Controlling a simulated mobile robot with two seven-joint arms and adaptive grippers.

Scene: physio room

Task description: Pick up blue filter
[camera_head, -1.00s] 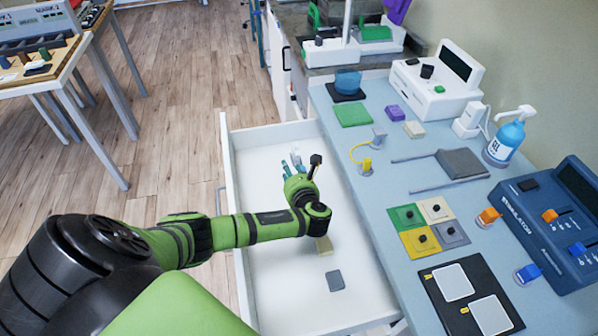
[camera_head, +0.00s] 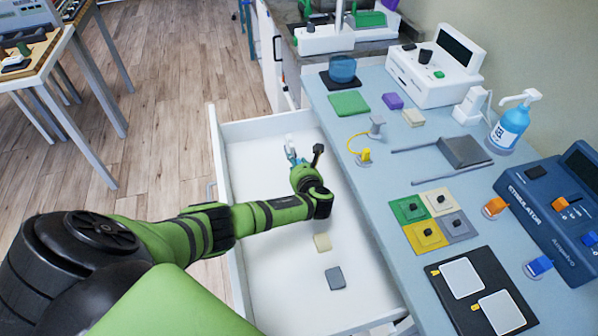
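My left gripper (camera_head: 291,150) reaches over the far part of the open white drawer (camera_head: 262,268). Small teal and whitish parts show at its tip; I cannot tell whether these are fingers or a held thing. A flat grey-blue square (camera_head: 335,278) lies on the drawer floor near the front, apart from the gripper; it may be the blue filter. A pale beige square (camera_head: 322,242) lies between it and my arm. My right gripper is not in view.
The blue-grey worktop (camera_head: 384,190) right of the drawer holds colored tiles (camera_head: 409,208), a stimulator (camera_head: 560,215), a gel bottle (camera_head: 508,128) and a white device (camera_head: 425,80). The drawer walls surround my gripper. The drawer's front floor is mostly clear.

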